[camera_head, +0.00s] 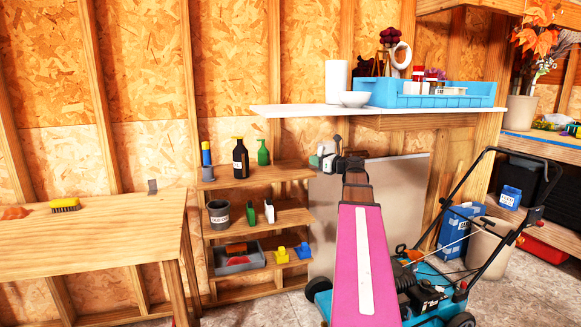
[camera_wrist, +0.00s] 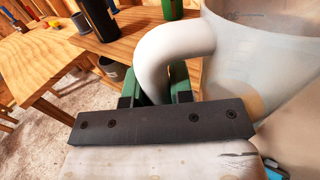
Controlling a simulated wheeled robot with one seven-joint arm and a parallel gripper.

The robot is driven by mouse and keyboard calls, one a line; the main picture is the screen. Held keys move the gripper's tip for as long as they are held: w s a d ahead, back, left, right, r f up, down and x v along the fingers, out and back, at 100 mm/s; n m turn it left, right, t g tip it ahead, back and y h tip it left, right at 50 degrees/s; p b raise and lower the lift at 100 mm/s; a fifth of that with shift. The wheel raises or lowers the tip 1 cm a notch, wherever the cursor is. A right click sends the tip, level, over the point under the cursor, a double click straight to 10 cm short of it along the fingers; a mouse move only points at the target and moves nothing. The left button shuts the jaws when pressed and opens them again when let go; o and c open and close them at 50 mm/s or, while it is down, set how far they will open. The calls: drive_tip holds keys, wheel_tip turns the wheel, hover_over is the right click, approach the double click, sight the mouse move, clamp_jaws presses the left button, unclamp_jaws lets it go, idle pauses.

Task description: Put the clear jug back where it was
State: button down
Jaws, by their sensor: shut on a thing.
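The clear jug (camera_wrist: 262,62) fills the right of the wrist view, with its see-through wall and thick white handle (camera_wrist: 160,50). My gripper (camera_wrist: 157,88) is shut on that handle, with a green finger on each side. The jug looks held up in the air, roughly upright. In the head view my gripper (camera_head: 329,150) is in front of the wooden shelf's right end and below the white board. The jug is mostly hidden there by my arm, and I cannot clearly make out its outline.
A low wooden shelf unit (camera_head: 280,217) holds bottles, a dark bucket (camera_head: 218,213) and a grey tray (camera_head: 239,258). The white board (camera_head: 300,110) bears a blue crate (camera_head: 450,95) and a bowl (camera_head: 354,99). A mower (camera_head: 425,294) stands at right, a workbench (camera_head: 110,230) at left.

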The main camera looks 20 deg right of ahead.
drive_tip(key=x, duration=1.6)
drive_tip(key=shift+w+a, duration=0.2)
drive_tip(key=shift+w, duration=0.05)
drive_tip(key=shift+f, duration=1.75)
drive_tip(key=shift+f, duration=0.15)
drive_tip(key=c, duration=1)
unclamp_jaws()
